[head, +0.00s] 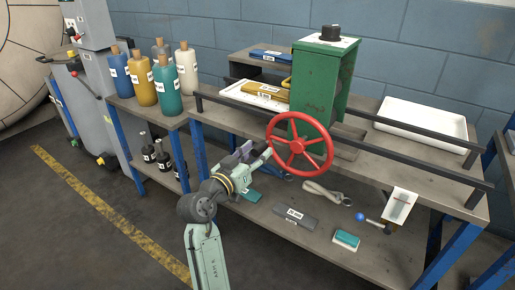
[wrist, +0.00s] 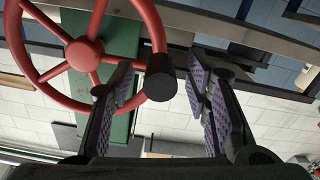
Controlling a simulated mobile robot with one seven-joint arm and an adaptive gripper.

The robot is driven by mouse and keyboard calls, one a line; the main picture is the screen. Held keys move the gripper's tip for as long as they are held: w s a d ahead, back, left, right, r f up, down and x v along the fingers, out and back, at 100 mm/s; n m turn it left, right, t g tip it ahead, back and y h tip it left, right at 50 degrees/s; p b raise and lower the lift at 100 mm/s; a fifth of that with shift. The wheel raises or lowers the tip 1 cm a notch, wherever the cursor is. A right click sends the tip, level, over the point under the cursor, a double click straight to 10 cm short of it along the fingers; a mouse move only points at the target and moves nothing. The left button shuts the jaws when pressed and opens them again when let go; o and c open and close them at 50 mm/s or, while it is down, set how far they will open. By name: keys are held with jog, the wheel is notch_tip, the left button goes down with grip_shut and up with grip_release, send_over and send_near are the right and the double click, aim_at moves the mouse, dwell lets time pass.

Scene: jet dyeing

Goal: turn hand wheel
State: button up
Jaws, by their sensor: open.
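The red hand wheel (head: 297,146) stands upright on the front of a green box-like housing (head: 318,85) on the bench. In the wrist view the wheel (wrist: 84,54) fills the upper left, with a black knob handle (wrist: 161,78) on its rim. My gripper (head: 258,153) is at the wheel's left side in the head view. In the wrist view my gripper (wrist: 162,88) is open, with its purple-padded fingers apart and the black handle appearing between them. I cannot tell whether a finger touches the handle or rim. The handle is not clear in the head view.
A dark front rail (head: 400,165) runs along the bench beside the wheel. A white tray (head: 424,122) lies at right and several bottles (head: 166,85) stand at left. Floor at left is clear.

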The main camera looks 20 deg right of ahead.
jog(key=shift+w+d, duration=0.3)
jog(key=shift+d, duration=0.1)
grip_shut()
dwell(0.4)
